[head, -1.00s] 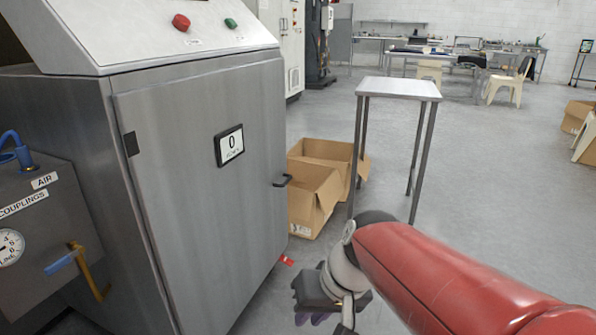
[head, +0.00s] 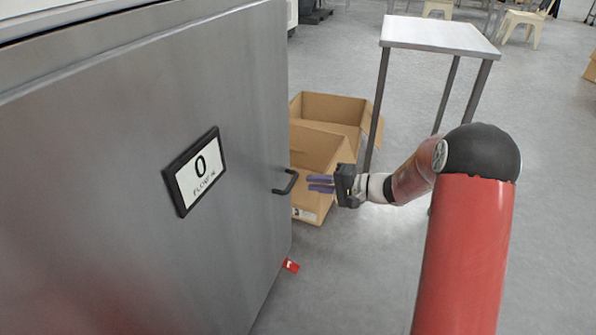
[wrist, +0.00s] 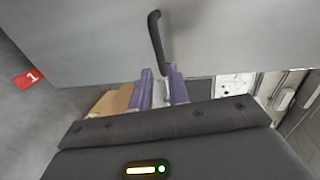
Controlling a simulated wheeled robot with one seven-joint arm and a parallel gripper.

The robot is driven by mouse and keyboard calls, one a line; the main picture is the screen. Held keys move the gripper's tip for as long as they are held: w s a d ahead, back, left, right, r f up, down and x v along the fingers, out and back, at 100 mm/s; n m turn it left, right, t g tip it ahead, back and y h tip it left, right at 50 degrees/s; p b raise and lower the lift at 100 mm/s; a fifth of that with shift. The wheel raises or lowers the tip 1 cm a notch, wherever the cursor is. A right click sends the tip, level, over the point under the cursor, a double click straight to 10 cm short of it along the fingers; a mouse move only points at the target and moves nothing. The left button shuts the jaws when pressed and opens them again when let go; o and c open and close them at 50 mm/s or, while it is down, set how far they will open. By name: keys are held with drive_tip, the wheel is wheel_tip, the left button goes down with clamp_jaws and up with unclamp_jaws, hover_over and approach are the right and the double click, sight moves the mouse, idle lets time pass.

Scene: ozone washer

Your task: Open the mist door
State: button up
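The mist door (head: 150,100) is the grey metal cabinet front on the left of the head view; it looks closed. Its black bar handle (head: 289,182) sits near the right edge and also shows in the wrist view (wrist: 156,42). My gripper (head: 315,183) is just right of the handle, with its purple fingers pointing at it. In the wrist view, my gripper (wrist: 162,72) has its two fingers apart with a gap between them and nothing held. The handle's lower end is close to the fingertips; I cannot tell whether they touch.
Open cardboard boxes (head: 312,165) stand on the floor behind my gripper.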

sight(293, 181)
drive_tip(key=x, duration=0.7)
drive_tip(key=shift+s+a+p, duration=0.15)
drive_tip(key=shift+a+p, duration=0.05)
drive_tip(key=shift+p, duration=0.2)
drive_tip(key=shift+c, duration=0.3)
clamp_jaws()
